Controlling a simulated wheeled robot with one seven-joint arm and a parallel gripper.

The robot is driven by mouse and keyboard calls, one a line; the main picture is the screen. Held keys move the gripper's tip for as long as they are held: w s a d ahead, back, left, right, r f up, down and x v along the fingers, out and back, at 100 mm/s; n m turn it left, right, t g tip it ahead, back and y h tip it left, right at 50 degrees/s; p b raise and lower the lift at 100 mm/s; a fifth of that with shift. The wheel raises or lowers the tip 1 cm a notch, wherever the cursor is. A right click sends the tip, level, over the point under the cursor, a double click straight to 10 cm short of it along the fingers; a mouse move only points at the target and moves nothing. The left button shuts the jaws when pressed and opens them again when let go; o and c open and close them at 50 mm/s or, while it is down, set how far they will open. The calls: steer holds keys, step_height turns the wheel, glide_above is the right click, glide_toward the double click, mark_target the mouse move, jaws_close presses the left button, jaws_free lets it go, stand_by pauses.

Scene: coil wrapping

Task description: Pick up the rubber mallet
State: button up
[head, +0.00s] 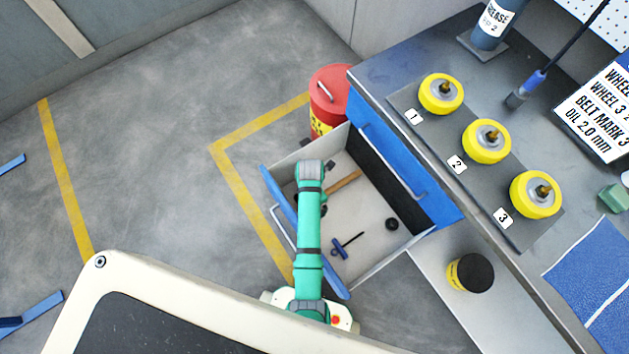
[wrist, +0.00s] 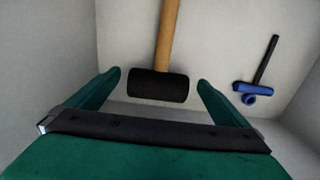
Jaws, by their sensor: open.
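The rubber mallet has a black cylindrical head and a wooden handle. In the wrist view the mallet (wrist: 158,86) lies on the drawer floor, its head between my open fingers and its handle running away to the top. My gripper (wrist: 160,88) is open, with a gap on each side of the head. In the head view the mallet's handle (head: 345,182) shows inside the open drawer (head: 375,235). My arm hides most of the mallet's head and my gripper there.
Drawer walls surround my gripper. A red bin (head: 330,95) stands behind the drawer, beside the workbench (head: 385,68).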

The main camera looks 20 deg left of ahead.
steer(key=shift+f, duration=1.05)
steer(key=shift+w+r, duration=0.1)
steer(key=c, duration=1.8)
steer(key=shift+r, duration=5)
